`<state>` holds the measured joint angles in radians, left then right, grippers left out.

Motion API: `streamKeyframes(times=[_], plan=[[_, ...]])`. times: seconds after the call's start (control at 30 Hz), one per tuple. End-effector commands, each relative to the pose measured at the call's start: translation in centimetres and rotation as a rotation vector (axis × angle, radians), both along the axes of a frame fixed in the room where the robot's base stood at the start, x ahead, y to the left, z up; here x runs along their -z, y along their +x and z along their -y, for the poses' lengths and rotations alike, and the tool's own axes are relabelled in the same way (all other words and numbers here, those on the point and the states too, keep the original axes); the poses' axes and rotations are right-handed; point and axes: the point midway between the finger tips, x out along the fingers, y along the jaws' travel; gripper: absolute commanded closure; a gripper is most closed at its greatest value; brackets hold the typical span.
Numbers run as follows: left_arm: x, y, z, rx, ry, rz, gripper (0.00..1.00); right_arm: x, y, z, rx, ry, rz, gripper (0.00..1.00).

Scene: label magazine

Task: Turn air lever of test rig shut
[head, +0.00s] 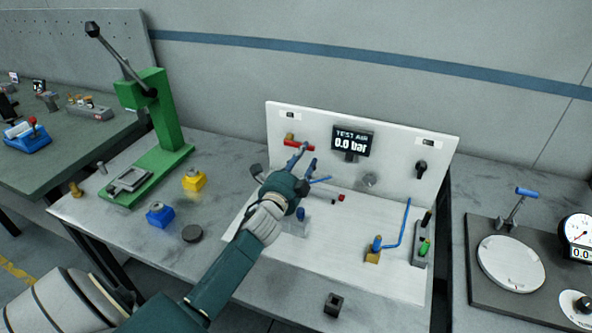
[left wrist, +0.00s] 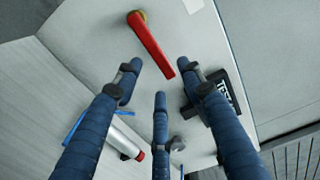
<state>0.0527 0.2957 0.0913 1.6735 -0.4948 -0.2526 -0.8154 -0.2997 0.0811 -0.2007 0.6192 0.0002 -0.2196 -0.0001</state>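The air lever is a red handle (head: 299,146) on a brass valve, on the upper left of the test rig's white upright panel (head: 390,185). It lies nearly horizontal in the head view, its free end to the right. In the left wrist view the red lever (left wrist: 150,45) runs from its brass pivot down toward my fingers. My left gripper (head: 306,158) is in front of the panel, just by the lever's free end. Its three blue fingers (left wrist: 160,85) are spread and hold nothing. Whether a finger touches the lever is unclear. My right gripper is out of view.
A black display (head: 352,142) reading "TEST AIR 0.0 bar" is right of the lever. Blue tubing (head: 405,225) and a brass fitting (head: 373,256) are on the rig's base. A green press (head: 160,130) stands left. A gauge plate (head: 510,262) is at right.

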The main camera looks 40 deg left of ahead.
Motion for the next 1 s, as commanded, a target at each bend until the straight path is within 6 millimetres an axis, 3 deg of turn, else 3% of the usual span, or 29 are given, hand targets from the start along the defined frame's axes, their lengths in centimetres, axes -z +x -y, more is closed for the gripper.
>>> streamKeyframes(times=[0.2,0.4,1.0], plan=[[0.1,-4.6,1.2,0.002,-0.001,-0.002,0.6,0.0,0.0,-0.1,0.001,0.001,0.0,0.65],[0.1,-6.8,1.7,0.001,0.0,-0.002,0.6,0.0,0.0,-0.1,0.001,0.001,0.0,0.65],[0.0,-7.3,1.9,0.001,0.0,-0.001,0.6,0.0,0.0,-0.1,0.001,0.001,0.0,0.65]])
